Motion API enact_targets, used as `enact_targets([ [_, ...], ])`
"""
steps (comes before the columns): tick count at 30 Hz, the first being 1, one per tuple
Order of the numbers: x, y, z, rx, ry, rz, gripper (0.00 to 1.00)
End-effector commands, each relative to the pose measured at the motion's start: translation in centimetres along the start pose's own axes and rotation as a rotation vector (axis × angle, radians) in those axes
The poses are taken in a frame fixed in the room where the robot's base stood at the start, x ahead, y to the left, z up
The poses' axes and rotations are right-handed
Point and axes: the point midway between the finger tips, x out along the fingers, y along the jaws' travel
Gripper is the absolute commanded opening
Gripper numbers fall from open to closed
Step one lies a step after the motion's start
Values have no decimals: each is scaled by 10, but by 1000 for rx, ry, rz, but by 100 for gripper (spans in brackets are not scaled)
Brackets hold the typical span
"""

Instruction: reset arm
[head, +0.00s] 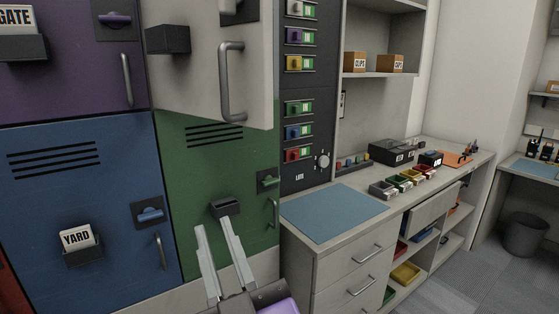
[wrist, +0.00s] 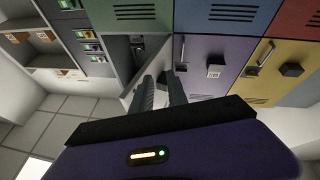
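My gripper (head: 222,262) is in the lower middle of the head view, in front of the green locker door (head: 222,180). Its two pale fingers point up and stand apart with nothing seen between them. The wrist view also shows the fingers (wrist: 163,92) apart and empty, with lockers beyond them. The black holder on the green door is just above the fingertips in the head view; I cannot tell whether they touch. A white locker door (head: 195,70) stands ajar above the green one.
A blue locker labelled YARD (head: 75,215) and a purple locker (head: 70,65) are on the left. A counter with a blue mat (head: 333,212), small coloured bins (head: 405,180) and drawers is on the right. Floor (head: 440,275) is clear at lower right.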

Motion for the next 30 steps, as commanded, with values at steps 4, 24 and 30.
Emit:
enact_targets([
  [4,-52,18,40,29,-33,18,19],
  [24,-302,92,118,111,-273,231,19],
  [30,-381,101,125,125,-427,308,19],
])
